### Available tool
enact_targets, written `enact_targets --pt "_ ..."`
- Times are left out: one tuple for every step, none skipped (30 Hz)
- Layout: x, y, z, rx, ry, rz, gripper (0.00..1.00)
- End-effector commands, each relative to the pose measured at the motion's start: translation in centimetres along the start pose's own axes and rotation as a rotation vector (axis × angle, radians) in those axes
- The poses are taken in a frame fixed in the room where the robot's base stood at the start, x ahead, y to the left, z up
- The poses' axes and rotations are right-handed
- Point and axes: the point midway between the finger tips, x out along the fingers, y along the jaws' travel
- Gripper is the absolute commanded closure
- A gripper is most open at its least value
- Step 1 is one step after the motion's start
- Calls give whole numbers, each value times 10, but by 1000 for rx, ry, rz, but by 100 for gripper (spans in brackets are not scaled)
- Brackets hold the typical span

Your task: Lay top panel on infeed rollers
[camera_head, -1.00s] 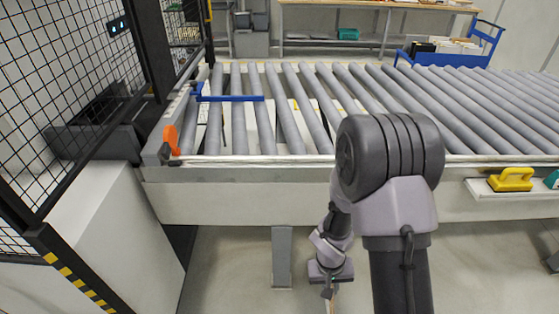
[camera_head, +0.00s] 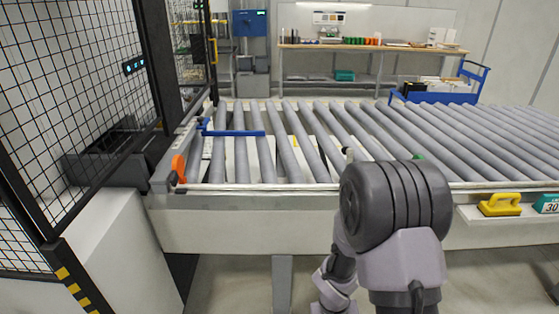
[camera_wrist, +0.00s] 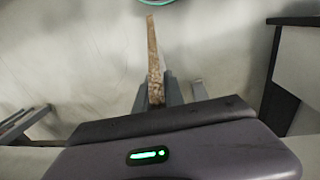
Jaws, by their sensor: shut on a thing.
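The infeed rollers (camera_head: 241,158) are a bed of grey parallel rollers on a pale frame, running across the head view. In the wrist view, a thin board, likely the top panel (camera_wrist: 153,62), shows edge-on with a brown, chipboard-like edge. My gripper (camera_wrist: 156,92) is shut on it, with a finger visible on each side of the edge. The panel's faces are hardly visible. In the head view, my arm stands in front of the roller frame; my gripper and the panel are below the picture there.
A blue bar (camera_head: 234,133) lies across the left rollers, with an orange handle (camera_head: 178,168) at the near left corner. A mesh fence (camera_head: 85,90) stands left. A blue cart (camera_head: 430,95) stands behind.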

Motion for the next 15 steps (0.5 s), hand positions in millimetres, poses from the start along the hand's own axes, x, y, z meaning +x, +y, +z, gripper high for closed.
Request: enact_targets --pt "-2 1 -2 2 2 0 100" --pt "-4 1 -3 2 2 -1 100" --pt "-9 3 -5 2 3 0 100" --pt "-12 4 -7 4 3 0 100" --pt "-15 5 -9 3 4 -1 100" --pt "-20 6 -11 4 4 -1 100" --pt "-25 8 -13 4 5 -1 100" --pt "-30 9 -15 5 5 -1 100" --pt "-37 10 -18 6 5 -1 100" --pt "-43 12 -20 6 6 -1 100" --pt "-49 13 -22 7 5 -2 100" --pt "-60 14 -25 7 7 -1 100" --pt "-67 15 -27 6 7 -1 100" --pt "-75 16 -28 7 6 -2 100" --pt "-86 16 -30 8 6 -2 100"
